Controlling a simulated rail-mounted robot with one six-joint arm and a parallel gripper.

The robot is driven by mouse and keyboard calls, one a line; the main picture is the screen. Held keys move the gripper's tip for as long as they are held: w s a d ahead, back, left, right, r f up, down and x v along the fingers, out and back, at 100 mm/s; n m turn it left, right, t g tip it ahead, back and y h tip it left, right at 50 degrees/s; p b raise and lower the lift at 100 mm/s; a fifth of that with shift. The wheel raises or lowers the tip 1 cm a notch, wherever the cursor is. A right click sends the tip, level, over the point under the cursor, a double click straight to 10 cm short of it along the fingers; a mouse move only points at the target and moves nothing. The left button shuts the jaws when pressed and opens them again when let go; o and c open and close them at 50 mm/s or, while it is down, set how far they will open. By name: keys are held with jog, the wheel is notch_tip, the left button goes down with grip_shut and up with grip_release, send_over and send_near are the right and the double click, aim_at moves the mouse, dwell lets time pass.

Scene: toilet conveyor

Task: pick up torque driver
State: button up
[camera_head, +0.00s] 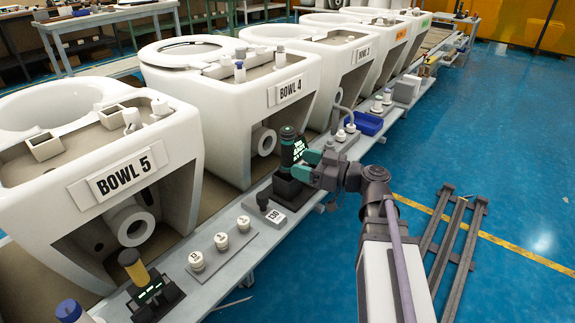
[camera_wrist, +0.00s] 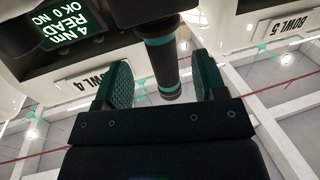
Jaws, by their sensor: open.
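The torque driver (camera_head: 288,133) is black with a teal band and stands upright in a dark holder (camera_head: 288,189) on the shelf in front of BOWL 4. A small lit display showing 4 NM and READY (camera_head: 298,150) is beside it; the display also shows in the wrist view (camera_wrist: 64,30). My gripper (camera_head: 306,164), with teal finger pads, is open close to the driver's right side in the head view. In the wrist view the driver (camera_wrist: 163,67) appears between the open fingers of my gripper (camera_wrist: 160,85), with gaps on both sides. Contact is not visible.
BOWL 5 (camera_head: 170,130) and BOWL 4 (camera_head: 300,68) stand behind the shelf (camera_head: 215,275). Grey rails (camera_head: 455,235) lie on the blue floor.

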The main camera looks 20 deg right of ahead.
aim_at(287, 159)
jog(key=x, duration=0.5)
jog(key=shift+a+r, duration=0.1)
jog(key=shift+r, duration=0.05)
jog(key=c, duration=1.1)
